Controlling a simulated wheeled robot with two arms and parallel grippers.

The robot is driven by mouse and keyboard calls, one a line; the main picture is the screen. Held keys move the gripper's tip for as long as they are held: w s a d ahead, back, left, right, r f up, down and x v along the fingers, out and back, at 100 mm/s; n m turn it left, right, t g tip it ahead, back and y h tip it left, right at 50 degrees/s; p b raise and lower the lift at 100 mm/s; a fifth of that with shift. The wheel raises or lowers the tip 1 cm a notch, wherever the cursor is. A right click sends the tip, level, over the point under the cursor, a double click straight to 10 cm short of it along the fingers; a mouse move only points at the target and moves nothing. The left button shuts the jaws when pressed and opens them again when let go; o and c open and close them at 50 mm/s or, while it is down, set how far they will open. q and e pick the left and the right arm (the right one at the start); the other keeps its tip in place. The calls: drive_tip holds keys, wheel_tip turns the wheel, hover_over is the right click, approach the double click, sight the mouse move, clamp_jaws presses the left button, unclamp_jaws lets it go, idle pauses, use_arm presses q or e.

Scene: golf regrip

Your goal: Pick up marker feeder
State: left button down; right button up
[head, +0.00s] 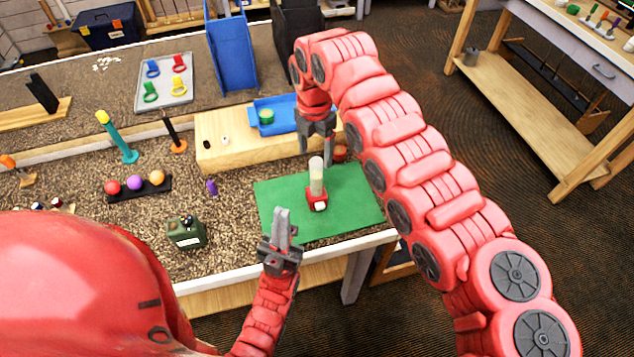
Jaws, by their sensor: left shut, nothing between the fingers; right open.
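A small red device with a pale upright tube (316,178), which looks like the marker feeder, stands on the green mat (275,205) near the table's front right corner. A white patch shows on its front. My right gripper (318,150) is open and points down, just above and behind the tube in the picture. I cannot tell whether it touches the tube. Nothing shows between its fingers. My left gripper (281,222) is shut and empty, pointing up at the mat's front left edge, apart from the device.
A dark green box (186,232) stands left of the mat. A wooden block (230,145) with a blue tray (272,112) lies behind. A black rack of coloured balls (135,187) and a purple piece (211,187) are further left. The mat's right part is clear.

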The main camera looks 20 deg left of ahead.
sight(317, 170)
wheel_tip(317, 170, down, 4)
drive_tip(key=shift+p, duration=0.65)
drive_tip(key=p, duration=0.1)
drive_tip(key=f, duration=0.1)
drive_tip(key=f+p, duration=0.1)
drive_tip(key=shift+s+d+p, duration=0.3)
drive_tip(key=shift+p, duration=0.05)
wheel_tip(317, 170, down, 3)
drive_tip(key=shift+r+p, duration=0.15)
drive_tip(key=shift+p, duration=0.25)
drive_tip(key=shift+f, duration=0.2)
clamp_jaws()
